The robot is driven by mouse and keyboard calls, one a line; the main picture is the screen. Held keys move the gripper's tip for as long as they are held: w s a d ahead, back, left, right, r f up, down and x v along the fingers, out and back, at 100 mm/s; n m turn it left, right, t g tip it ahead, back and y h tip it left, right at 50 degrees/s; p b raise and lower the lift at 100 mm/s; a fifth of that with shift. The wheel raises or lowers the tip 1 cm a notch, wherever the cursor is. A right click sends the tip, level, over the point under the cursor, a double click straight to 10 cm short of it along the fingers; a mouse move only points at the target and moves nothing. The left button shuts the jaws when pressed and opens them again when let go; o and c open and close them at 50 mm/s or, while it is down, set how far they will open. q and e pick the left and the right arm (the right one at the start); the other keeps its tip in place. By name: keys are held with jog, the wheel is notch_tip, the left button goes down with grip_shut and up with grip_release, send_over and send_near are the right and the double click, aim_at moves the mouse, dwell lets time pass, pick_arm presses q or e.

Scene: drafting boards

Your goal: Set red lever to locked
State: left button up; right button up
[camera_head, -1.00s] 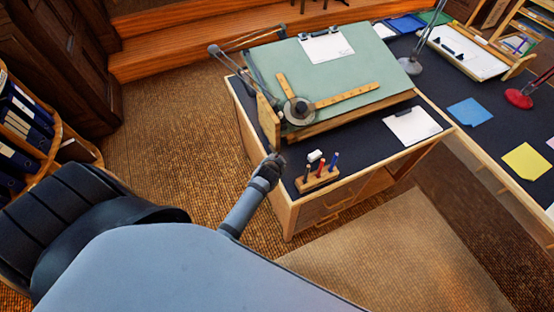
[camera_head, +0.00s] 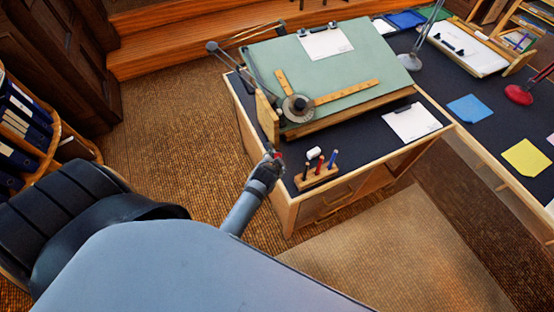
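A small red part (camera_head: 280,154), which seems to be the red lever, shows at the left side of the drafting desk, close to the lower left corner of the tilted green drafting board (camera_head: 345,70). My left gripper (camera_head: 272,160) is right at this red part, and its dark fingers hide most of it. I cannot tell whether they touch it or how far apart they are. The lever's setting cannot be read. My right gripper is not in view.
A wooden pen holder (camera_head: 318,177) with pens stands close right of my gripper. A drafting arm with wooden rulers (camera_head: 346,93) lies on the board. A clipboard (camera_head: 411,122) lies on the dark desktop. A black chair (camera_head: 75,215) stands left, and the carpet beyond is free.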

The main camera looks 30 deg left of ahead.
pick_arm(q)
jog(key=v, duration=0.4)
jog(key=shift+s, duration=0.1)
jog(key=shift+r, duration=0.1)
